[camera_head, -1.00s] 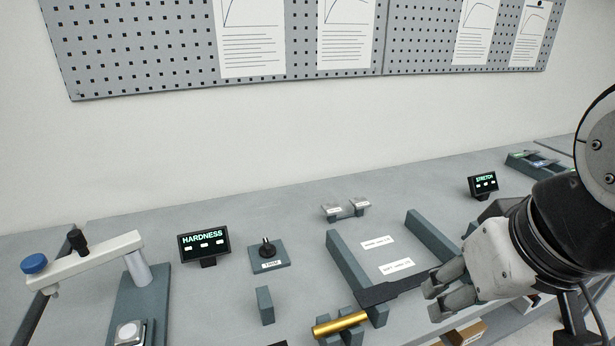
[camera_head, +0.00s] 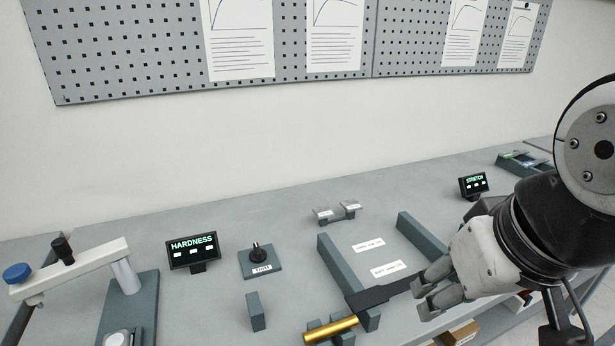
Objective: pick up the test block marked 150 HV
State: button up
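No 150 HV marking can be read on anything in view. My gripper (camera_head: 430,290) is low at the right, beside the front of a grey two-railed rack and well apart from the silver blocks. Its fingers lie close to a dark flat bar (camera_head: 385,294); whether they hold it is unclear.
The hardness tester (camera_head: 75,268) stands left, beside the HARDNESS display (camera_head: 193,251). A knob plate (camera_head: 257,261), a grey upright block (camera_head: 256,311) and a gold cylinder (camera_head: 331,329) are in the middle. The STRETCH display (camera_head: 474,186) stands right. The back strip of bench is mostly clear.

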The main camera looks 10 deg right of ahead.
aim_at(325, 211)
jog(key=u, duration=1.3)
jog(key=i+l+u, duration=0.15)
jog(key=l, duration=0.55)
jog(key=l+u, duration=0.1)
jog(key=l, duration=0.55)
jog(key=i, duration=0.05)
